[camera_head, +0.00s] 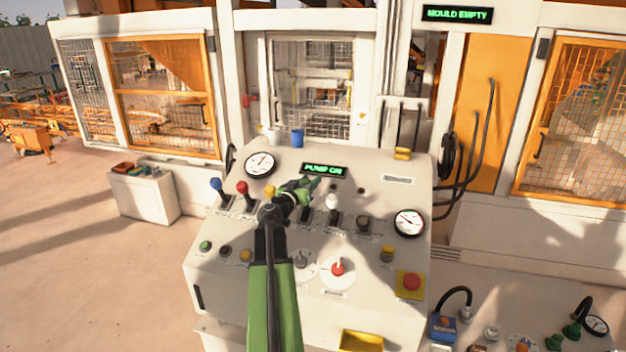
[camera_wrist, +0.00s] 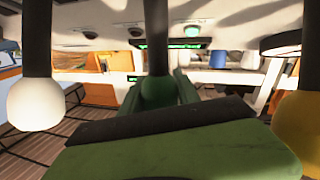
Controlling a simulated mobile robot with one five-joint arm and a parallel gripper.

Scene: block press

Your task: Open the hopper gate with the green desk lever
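The sloped desk (camera_head: 225,262) carries a row of levers. The green lever (camera_wrist: 158,88) shows in the wrist view as a black stem with a green knob, directly at my gripper; my near finger with its dark pad covers part of the knob. In the head view my gripper (camera_head: 307,188) is at the lever row, below the desk display, and hides most of the green lever. I cannot tell whether the fingers press on the knob or only stand around it. The hopper gate cannot be made out.
A white-knobbed lever (camera_head: 332,203) and a yellow-knobbed lever (camera_wrist: 300,130) flank the green one closely. Blue (camera_head: 216,185) and red (camera_head: 242,188) levers stand further left. The desk display (camera_head: 324,170) reads PUMP ON; the upper sign (camera_head: 457,14) reads MOULD EMPTY. A red button (camera_head: 411,282) is at right.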

